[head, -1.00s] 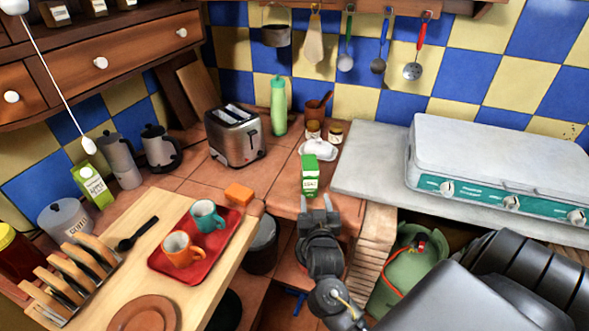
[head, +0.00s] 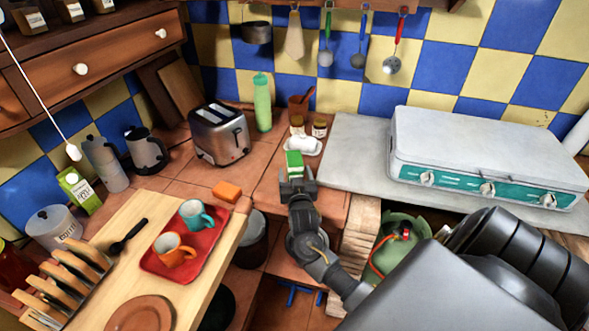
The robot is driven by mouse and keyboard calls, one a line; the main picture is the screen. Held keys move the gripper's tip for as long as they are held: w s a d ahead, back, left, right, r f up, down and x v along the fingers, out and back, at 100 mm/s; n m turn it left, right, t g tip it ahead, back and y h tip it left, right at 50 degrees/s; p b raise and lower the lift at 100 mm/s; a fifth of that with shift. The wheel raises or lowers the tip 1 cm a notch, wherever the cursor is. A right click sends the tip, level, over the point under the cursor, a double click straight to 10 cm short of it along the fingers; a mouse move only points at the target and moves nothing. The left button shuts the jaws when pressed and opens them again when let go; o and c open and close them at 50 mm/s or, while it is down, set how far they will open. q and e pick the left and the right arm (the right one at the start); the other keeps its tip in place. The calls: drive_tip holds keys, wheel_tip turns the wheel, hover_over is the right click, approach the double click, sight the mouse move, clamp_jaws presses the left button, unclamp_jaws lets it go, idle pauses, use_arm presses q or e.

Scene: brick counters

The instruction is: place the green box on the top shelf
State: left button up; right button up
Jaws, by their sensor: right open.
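The green box (head: 294,161) is a small green and white carton standing on the tiled counter, in front of a white dish. My right gripper (head: 297,182) is open at the near side of the box, and its fingers hide the lower part of the carton. I cannot tell whether the fingers touch it. A wooden shelf unit (head: 110,51) with drawers and jars is at the upper left; its upper part is cut off by the frame. My left gripper is not in view.
A toaster (head: 219,134) and a green bottle (head: 262,103) stand left of the box. The white dish (head: 303,145) and small jars are behind it. A stone slab (head: 352,154) with a white stove (head: 478,150) is to the right. A red tray (head: 163,262) with cups lies on the wooden table.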

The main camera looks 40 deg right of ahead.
drive_tip(key=shift+w+d, duration=0.35)
drive_tip(key=shift+w, duration=0.05)
drive_tip(key=shift+c, duration=1)
drive_tip(key=c, duration=0.9)
